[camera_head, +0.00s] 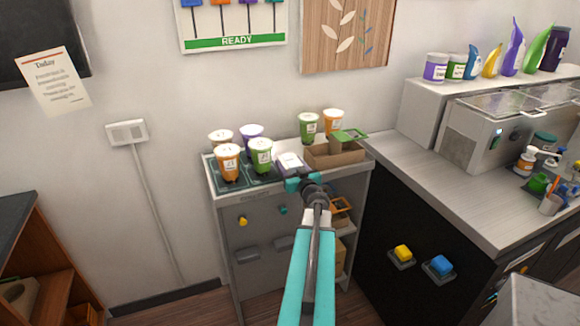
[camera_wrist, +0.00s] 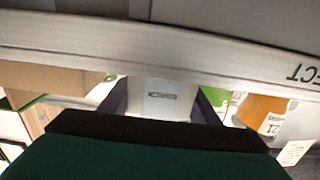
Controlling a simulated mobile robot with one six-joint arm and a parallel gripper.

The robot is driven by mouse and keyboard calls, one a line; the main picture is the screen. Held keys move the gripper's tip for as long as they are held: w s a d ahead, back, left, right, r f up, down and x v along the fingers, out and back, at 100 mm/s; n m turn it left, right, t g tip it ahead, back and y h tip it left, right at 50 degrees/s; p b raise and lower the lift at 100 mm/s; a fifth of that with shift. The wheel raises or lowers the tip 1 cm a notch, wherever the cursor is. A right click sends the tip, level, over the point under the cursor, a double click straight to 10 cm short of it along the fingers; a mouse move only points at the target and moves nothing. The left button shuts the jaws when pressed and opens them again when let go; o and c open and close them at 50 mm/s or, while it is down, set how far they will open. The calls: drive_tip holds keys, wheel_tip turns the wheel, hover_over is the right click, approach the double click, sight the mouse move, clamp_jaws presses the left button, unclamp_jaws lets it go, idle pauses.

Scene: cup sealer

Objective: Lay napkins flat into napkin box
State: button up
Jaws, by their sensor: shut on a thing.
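I cannot tell whether the napkins touch or lie inside the box.
Several lidded cups (camera_head: 261,156) stand on the left and back of the counter. A brown cardboard box (camera_head: 348,156) with a green item stands to the right. The pale counter edge (camera_wrist: 60,40) crosses the wrist view. A separate worktop (camera_head: 430,170) lies further right.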

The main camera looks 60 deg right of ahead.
sight(290, 161)
wheel_tip(290, 161, up, 18)
drive_tip(key=p, duration=0.1)
drive_tip(key=shift+p, duration=0.4)
idle(0.3)
idle(0.6)
